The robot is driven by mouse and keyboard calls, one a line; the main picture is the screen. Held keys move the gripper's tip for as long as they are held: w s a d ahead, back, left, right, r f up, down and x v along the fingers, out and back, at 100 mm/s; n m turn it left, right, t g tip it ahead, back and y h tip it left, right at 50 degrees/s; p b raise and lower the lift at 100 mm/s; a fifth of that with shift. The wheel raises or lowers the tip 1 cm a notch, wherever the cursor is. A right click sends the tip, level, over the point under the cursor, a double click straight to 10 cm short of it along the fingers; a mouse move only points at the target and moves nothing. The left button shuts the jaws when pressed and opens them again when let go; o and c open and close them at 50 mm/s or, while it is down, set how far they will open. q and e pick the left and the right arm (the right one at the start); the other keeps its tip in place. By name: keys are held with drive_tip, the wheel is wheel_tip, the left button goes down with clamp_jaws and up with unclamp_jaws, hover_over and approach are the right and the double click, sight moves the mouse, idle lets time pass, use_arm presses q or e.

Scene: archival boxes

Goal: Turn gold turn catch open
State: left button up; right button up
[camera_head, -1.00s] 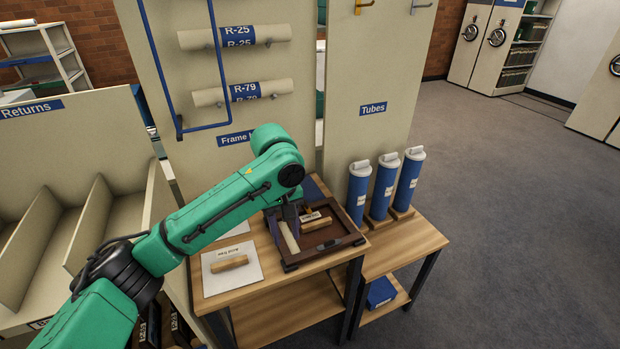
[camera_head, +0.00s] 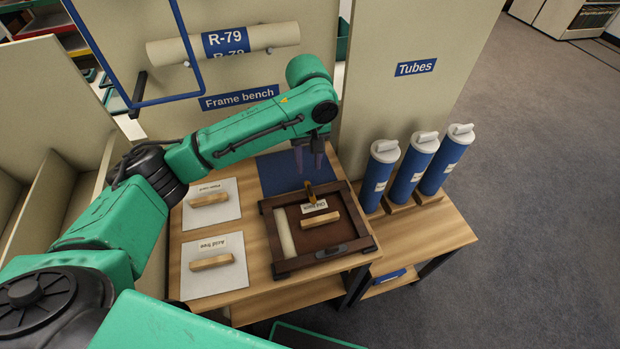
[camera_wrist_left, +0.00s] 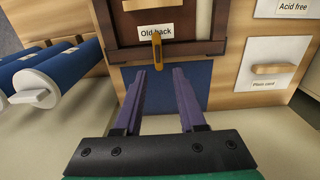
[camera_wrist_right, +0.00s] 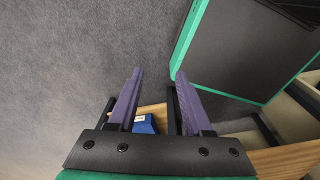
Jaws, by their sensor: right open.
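The gold turn catch (camera_head: 310,193) sits on the back rail of a dark wooden frame (camera_head: 268,228), its long axis crossing the rail towards the "Old back" label (camera_head: 314,207). In the left wrist view the catch (camera_wrist_left: 157,50) lies just beyond my fingertips, in line with the gap between them. My left gripper (camera_head: 309,158) is over the blue mat (camera_head: 278,175) behind the frame, fingers pointing down. The left wrist view shows it (camera_wrist_left: 165,70) open and empty, apart from the catch. My right gripper (camera_wrist_right: 160,73) is open and empty, away from the frame.
A pale roll (camera_head: 284,233) and a wooden block (camera_head: 320,219) lie inside the frame. Two white cards with wooden handles, "Plain card" (camera_head: 230,213) and "Acid free" (camera_head: 228,279), lie left. Blue tubes (camera_head: 412,168) stand right. The "Frame bench" panel (camera_head: 190,118) rises behind.

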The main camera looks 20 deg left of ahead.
use_arm(q)
hover_over(310, 185)
drive_tip(key=f, duration=0.5)
drive_tip(key=shift+s+a+f, duration=0.1)
drive_tip(key=shift+s+f, duration=0.1)
drive_tip(key=shift+f, duration=0.05)
drive_tip(key=f, duration=0.3)
drive_tip(key=shift+w+f, duration=0.15)
drive_tip(key=shift+w, duration=0.1)
drive_tip(key=shift+s+f, duration=0.1)
drive_tip(key=shift+f, duration=0.15)
drive_tip(key=shift+s+f, duration=0.1)
clamp_jaws()
use_arm(e)
drive_tip(key=shift+w+a+r, duration=0.1)
drive_tip(key=shift+w+r, duration=0.1)
drive_tip(key=shift+w, duration=0.65)
